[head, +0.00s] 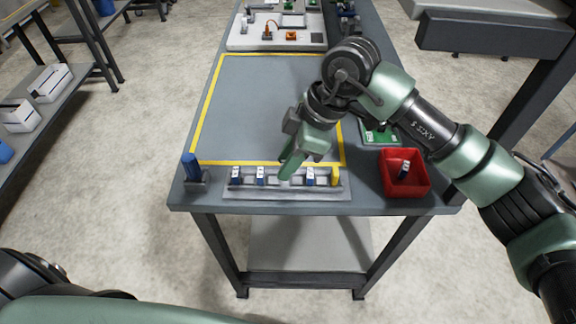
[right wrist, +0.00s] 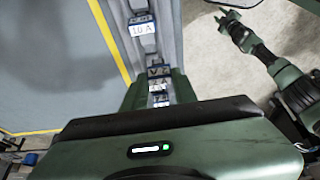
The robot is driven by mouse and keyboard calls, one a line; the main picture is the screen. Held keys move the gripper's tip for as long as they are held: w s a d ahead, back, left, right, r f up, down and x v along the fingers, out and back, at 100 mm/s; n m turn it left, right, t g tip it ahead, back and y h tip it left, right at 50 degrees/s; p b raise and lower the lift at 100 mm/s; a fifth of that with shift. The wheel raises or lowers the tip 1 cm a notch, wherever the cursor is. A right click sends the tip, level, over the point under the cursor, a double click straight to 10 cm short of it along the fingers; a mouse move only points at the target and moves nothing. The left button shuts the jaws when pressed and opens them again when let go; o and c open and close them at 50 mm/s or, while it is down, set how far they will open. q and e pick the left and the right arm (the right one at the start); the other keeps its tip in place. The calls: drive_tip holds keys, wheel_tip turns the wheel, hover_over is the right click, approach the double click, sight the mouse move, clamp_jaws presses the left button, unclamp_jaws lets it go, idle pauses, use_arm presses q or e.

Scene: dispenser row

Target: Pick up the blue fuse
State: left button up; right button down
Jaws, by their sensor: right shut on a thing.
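A grey dispenser row (head: 290,195) stands at the table's near edge. Blue fuses with white labels stand in it, two at the left (head: 235,175) (head: 260,176) and one right of the middle (head: 310,176); a yellow fuse (head: 334,176) is at its right end. My right gripper (head: 298,172) reaches down to the row, its fingers at the right-of-middle blue fuse. In the right wrist view the fingers close on a labelled blue fuse (right wrist: 158,72), partly hidden by the gripper body. I cannot tell whether it is clear of its slot.
A red bin (head: 405,188) holding a blue fuse stands right of the row. A blue post on a grey base (head: 192,170) stands left. A green board (head: 380,134) lies behind the bin. The yellow-outlined area (head: 260,100) is clear; equipment stands beyond it.

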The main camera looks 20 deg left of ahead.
drive_tip(key=s+d+p, duration=0.1)
drive_tip(key=s+d, duration=0.1)
drive_tip(key=s, duration=0.6)
drive_tip(key=s+d, duration=0.2)
drive_tip(key=s, duration=0.6)
drive_tip(key=shift+d+p, duration=0.4)
drive_tip(key=shift+s+f, duration=0.1)
drive_tip(key=shift+r+p, duration=1)
drive_tip(key=shift+r, duration=0.05)
wheel_tip(320, 180, up, 3)
drive_tip(key=p, duration=0.2)
drive_tip(key=shift+p, duration=0.4)
